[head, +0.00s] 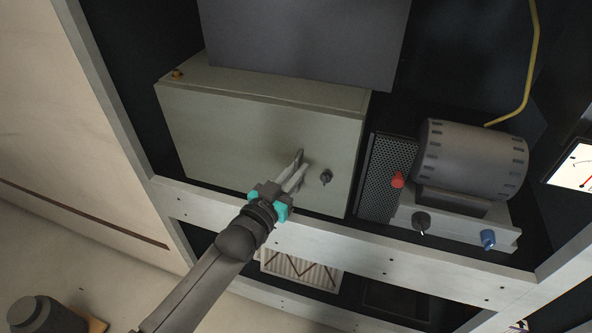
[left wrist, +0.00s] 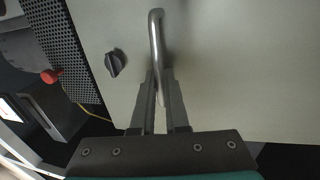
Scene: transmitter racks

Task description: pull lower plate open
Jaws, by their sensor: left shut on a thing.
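A grey-green box with a flat front plate (head: 240,145) stands in the rack, and the plate looks flush with the box. A metal bar handle (head: 299,158) and a small dark knob (head: 326,177) are on the plate. My left gripper (head: 297,173) is shut on the handle, reaching in from below left. In the left wrist view the curved handle (left wrist: 156,45) runs down between the fingers (left wrist: 158,98), with the knob (left wrist: 115,62) to its left. The fingers hide the handle's lower end. My right gripper is not in view.
A pale rack beam (head: 350,248) crosses just below the box. Right of the box are a perforated panel (head: 388,165), a red knob (head: 397,180) and a grey cylindrical unit (head: 470,158). A dark grey panel (head: 305,40) stands above the box. A pleated filter (head: 300,270) sits below the beam.

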